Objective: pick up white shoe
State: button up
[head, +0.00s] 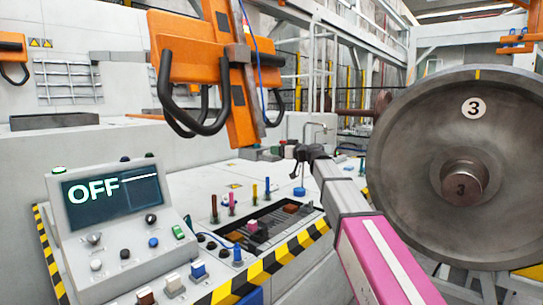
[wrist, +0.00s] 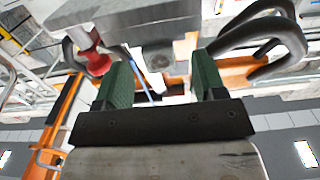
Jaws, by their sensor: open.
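I cannot make out a white shoe in either view. My gripper (head: 300,153) is in the middle of the head view, above the back of the white console top and below the orange hanging unit. In the wrist view its two green-padded fingers (wrist: 163,80) stand apart, and nothing is clamped between them. A grey block with a red knob-like part (wrist: 98,62) shows beyond the left finger.
A control panel reading OFF (head: 112,198) stands at the lower left. The orange unit (head: 205,48) with black handles hangs above the console (head: 200,185). A large metal wheel marked 3 (head: 425,130) fills the right. Hazard-striped edging (head: 270,263) runs along the console.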

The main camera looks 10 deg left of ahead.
jog(key=shift+x, duration=1.1)
jog(key=c, duration=0.6)
